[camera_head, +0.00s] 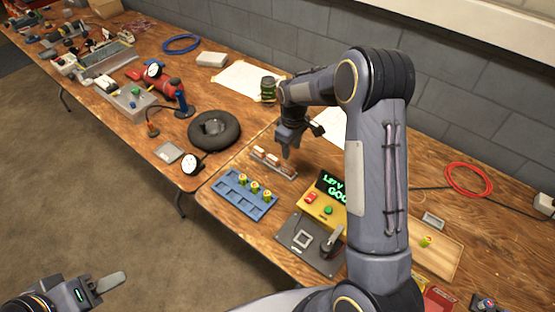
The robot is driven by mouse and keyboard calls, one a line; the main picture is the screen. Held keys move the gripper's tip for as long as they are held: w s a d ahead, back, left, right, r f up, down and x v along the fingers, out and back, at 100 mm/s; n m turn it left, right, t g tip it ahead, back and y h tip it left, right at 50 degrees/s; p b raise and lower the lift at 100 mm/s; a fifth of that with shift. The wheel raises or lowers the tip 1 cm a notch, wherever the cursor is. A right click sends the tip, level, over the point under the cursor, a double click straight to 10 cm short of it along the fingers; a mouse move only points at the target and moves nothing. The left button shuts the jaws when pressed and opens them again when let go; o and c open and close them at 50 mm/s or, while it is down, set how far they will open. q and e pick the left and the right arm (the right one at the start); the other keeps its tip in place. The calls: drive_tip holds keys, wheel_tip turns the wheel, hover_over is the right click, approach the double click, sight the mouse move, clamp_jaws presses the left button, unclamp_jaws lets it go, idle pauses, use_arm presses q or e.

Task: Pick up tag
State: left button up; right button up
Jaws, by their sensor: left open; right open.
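I cannot tell for sure which thing is the tag. A small red item (439,297) lies at the lower right, partly hidden by my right arm. My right gripper (289,150) is open, pointing down over the table, just above a narrow rack (290,176) holding small red and white pieces (273,161). I cannot tell whether it touches them. My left gripper (108,287) is open and empty over the floor at the lower left, partly cut off by the frame.
A blue tray (225,188) holds several yellow-green cells. A yellow tester (317,209) with a lit green display stands beside a grey plate fixture (292,241). A wooden tray (447,257), red cable loop (469,180) and black ring (213,143) lie around. A wall runs behind.

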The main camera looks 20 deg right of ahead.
sight(287, 166)
drive_tip(key=shift+a+f, duration=0.1)
drive_tip(key=shift+f, duration=0.3)
drive_tip(key=f, duration=0.2)
drive_tip(key=f+p, duration=0.1)
drive_tip(key=f, duration=0.1)
drive_tip(key=a+f, duration=0.1)
drive_tip(key=f, duration=0.1)
drive_tip(key=shift+f+p, duration=0.15)
drive_tip(key=shift+p, duration=0.25)
drive_tip(key=shift+d+f, duration=0.1)
drive_tip(key=shift+f, duration=0.2)
drive_tip(key=shift+c, duration=0.3)
clamp_jaws()
